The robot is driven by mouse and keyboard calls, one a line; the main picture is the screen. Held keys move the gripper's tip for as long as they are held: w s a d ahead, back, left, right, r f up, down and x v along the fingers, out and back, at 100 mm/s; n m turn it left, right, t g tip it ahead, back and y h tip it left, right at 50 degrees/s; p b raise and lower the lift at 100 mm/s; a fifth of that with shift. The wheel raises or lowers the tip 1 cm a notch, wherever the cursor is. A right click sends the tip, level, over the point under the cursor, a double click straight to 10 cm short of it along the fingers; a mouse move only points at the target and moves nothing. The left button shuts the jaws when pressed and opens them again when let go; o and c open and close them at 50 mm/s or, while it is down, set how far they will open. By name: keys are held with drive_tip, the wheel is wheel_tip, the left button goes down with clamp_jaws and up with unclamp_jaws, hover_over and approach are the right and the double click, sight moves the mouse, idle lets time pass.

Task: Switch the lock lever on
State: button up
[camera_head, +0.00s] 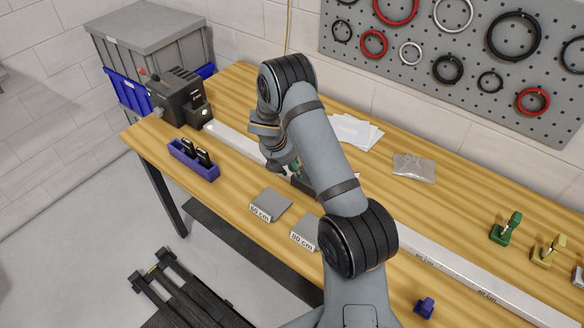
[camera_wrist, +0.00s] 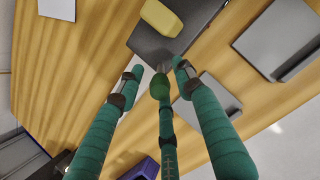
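In the wrist view my gripper (camera_wrist: 158,74) has teal fingers, with the two outer fingertips spread apart. A dark green rounded knob (camera_wrist: 160,87) shows between them; I cannot tell if it is the lock lever or the tip of my middle finger. Just beyond the fingertips is a dark block (camera_wrist: 165,48) with a yellow piece (camera_wrist: 162,18) on it. In the head view the dark block (camera_head: 303,183) sits by the metal rail (camera_head: 235,140), mostly hidden behind my arm. My gripper is low over the table there, largely hidden. The lever's position cannot be made out.
Two grey blocks (camera_head: 270,204) (camera_head: 304,232) lie in front of the rail. A blue holder (camera_head: 193,160) and a black device (camera_head: 180,98) stand left. Green (camera_head: 506,228) and yellow (camera_head: 548,251) fixtures stand right. Papers (camera_head: 355,132) and a bag (camera_head: 414,168) lie behind.

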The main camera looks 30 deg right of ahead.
drive_tip(key=shift+c, duration=1.1)
clamp_jaws()
